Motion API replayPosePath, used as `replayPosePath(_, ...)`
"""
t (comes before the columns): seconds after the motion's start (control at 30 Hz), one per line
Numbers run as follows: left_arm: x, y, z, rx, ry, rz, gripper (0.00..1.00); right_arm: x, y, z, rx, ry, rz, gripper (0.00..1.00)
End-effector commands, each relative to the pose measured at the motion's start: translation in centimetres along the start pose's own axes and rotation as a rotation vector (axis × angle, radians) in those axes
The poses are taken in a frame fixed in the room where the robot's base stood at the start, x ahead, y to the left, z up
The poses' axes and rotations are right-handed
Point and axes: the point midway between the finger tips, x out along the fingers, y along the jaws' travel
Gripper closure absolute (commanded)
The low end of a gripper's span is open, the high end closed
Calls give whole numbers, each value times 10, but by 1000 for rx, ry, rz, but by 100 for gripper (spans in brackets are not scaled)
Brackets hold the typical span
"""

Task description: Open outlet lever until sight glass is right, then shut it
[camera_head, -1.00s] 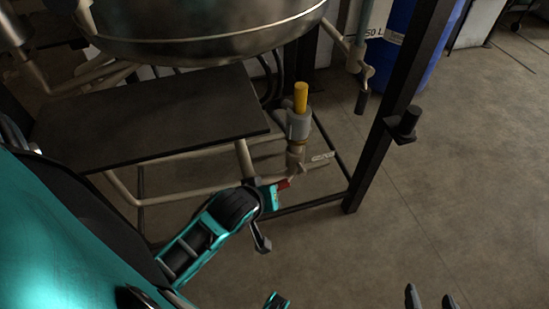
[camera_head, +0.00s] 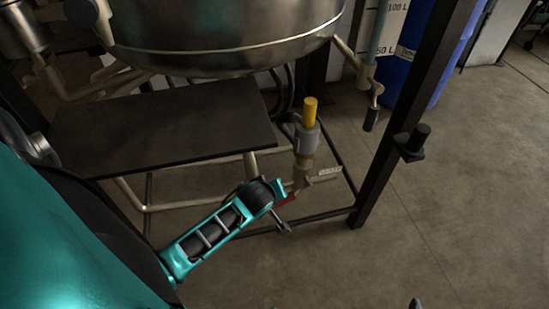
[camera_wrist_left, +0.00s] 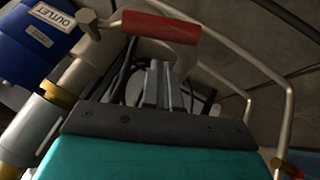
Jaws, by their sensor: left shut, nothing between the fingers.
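The outlet lever has a red grip (camera_wrist_left: 160,27) on a metal arm; in the head view the red part (camera_head: 287,200) shows low beside the pipe valve. A white OUTLET label (camera_wrist_left: 55,15) shows at the upper left of the left wrist view. My left gripper (camera_wrist_left: 160,72) is shut and empty, its fingertips close to the red grip; I cannot tell whether they touch it. The sight glass (camera_head: 379,38), with 100 L and 50 L marks, stands at the upper right; its level is not readable. Only a tip of my right gripper (camera_head: 416,304) shows at the bottom edge.
A steel vessel (camera_head: 220,35) hangs above a dark flat plate (camera_head: 165,125). A yellow-topped fitting (camera_head: 310,112) rises beside the plate. A black frame post (camera_head: 400,125) and a blue drum (camera_head: 428,60) stand to the right. The floor at lower right is clear.

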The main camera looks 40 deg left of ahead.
Motion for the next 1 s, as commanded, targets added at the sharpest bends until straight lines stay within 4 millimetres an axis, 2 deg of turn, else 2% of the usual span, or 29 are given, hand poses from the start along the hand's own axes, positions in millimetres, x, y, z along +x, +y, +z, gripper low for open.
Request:
replayPosePath(0.03,7,-1,8,2,-2,-1,100,4,-2,0,0,7,-6,33)
replayPosePath(0.2,16,0,18,0,-1,1,100,6,-5,-5,-1,16,-15,33)
replayPosePath(0.67,18,0,20,-1,-1,3,100,5,-4,-4,-7,14,-15,33)
replayPosePath(1.0,29,-7,28,-61,-2,87,100,12,-3,8,-6,10,-14,33)
